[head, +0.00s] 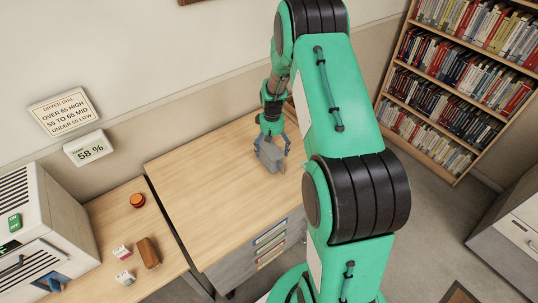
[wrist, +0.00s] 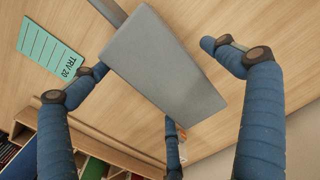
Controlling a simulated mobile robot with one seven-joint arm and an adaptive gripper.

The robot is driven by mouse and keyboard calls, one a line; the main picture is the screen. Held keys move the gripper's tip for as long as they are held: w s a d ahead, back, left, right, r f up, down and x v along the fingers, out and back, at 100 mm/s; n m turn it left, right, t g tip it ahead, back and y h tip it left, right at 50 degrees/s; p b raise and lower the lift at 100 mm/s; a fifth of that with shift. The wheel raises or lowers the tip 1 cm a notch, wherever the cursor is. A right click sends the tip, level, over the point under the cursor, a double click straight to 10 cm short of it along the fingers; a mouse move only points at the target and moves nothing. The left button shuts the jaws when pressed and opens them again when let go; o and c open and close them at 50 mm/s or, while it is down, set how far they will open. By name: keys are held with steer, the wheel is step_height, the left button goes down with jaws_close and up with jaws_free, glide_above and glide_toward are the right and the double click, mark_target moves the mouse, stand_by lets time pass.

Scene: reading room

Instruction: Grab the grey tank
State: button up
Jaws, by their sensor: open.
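The grey tank (head: 269,154) is a plain grey, box-like body over the right part of the wooden desk. In the wrist view the tank (wrist: 165,65) fills the upper middle, tilted in the picture, with a narrow grey strip at its upper left end. My gripper (head: 272,143) is right at the tank, coming from above. Its blue fingers (wrist: 163,88) are spread around the tank, with gaps visible at the left and right. The gripper is open. Whether a finger touches the tank, and whether its base rests on the desk, I cannot tell.
A green card marked TRV 20 (wrist: 55,48) lies on the desk (head: 205,170). Left are an orange-red round item (head: 137,200), a brown block (head: 148,252), small cartons (head: 122,253) and a white machine (head: 45,225). A bookshelf (head: 460,85) stands right. The desk's left part is clear.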

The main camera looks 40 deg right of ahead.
stand_by(0.4)
steer(key=c, duration=1.4)
steer(key=shift+r, duration=0.15)
steer(key=shift+r, duration=0.45)
steer(key=r, duration=0.2)
steer(key=shift+s+r+p, duration=0.2)
steer(key=shift+r+p, duration=0.15)
steer(key=s+a, duration=0.2)
steer(key=s, duration=0.2)
steer(key=s+a+r, duration=0.1)
steer(key=s+a, duration=0.1)
steer(key=s, duration=0.3)
steer(key=s+a+p, duration=0.1)
steer(key=s+a, duration=0.1)
steer(key=s, duration=0.3)
steer(key=shift+a+r, duration=0.15)
steer(key=shift+a, duration=0.25)
